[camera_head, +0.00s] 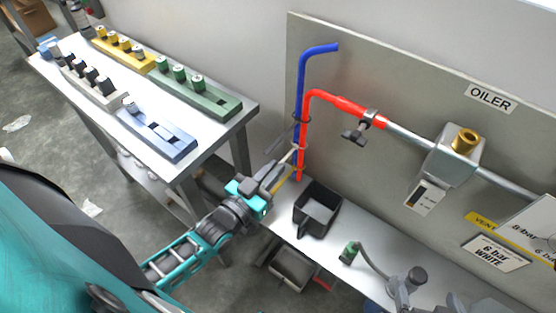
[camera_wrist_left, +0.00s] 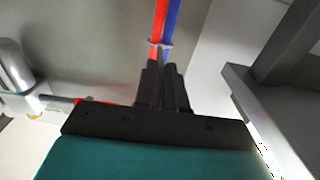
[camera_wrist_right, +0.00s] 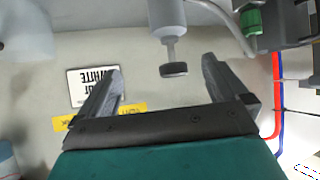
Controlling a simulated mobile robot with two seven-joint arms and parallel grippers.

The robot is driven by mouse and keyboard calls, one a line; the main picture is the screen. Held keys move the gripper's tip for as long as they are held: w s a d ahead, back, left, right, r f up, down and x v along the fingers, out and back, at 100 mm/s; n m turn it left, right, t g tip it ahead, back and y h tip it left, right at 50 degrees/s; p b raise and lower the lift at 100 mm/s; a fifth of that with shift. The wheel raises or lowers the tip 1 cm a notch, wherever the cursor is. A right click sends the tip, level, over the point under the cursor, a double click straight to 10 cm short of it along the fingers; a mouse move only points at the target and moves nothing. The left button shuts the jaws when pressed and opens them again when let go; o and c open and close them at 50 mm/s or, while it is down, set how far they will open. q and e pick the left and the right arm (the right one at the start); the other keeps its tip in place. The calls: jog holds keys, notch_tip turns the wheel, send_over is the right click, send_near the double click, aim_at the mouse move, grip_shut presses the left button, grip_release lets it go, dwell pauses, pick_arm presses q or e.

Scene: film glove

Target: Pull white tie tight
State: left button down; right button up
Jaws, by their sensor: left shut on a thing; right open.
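The white tie (camera_head: 295,149) is a thin pale strap at the red tube (camera_head: 302,130) and blue tube (camera_head: 296,135), and its tail slants down toward my left gripper (camera_head: 277,176). My left gripper is shut on this tail, close to the left of the tubes. The left wrist view shows its fingers (camera_wrist_left: 162,85) close together below a pale band (camera_wrist_left: 160,44) around both tubes. How snug the loop is cannot be made out. My right gripper (camera_wrist_right: 162,80) is open and empty in the right wrist view, facing the panel.
A black bin (camera_head: 317,210) stands on the bench just right of the left gripper. A side table (camera_head: 215,135) with coloured holders is at the left. A clamp knob (camera_head: 354,136), the oiler block (camera_head: 450,153) and a green-ended hose (camera_head: 349,252) are to the right.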

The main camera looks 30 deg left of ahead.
pick_arm(q)
jog(key=c, duration=1.2)
grip_release()
jog(key=shift+s, duration=0.1)
jog(key=s+a, duration=0.1)
jog(key=s, duration=1.1)
jog(key=shift+s+a, duration=0.35)
jog(key=shift+a, duration=0.05)
jog(key=w+d+f+m+g+p, duration=0.1)
jog(key=w+d+f+g, duration=0.1)
jog(key=d+g, duration=0.3)
jog(key=shift+w+d+f+g+y+p, duration=0.2)
jog(key=shift+w+d+g+y+p, duration=0.15)
jog(key=shift+w+g, duration=0.6)
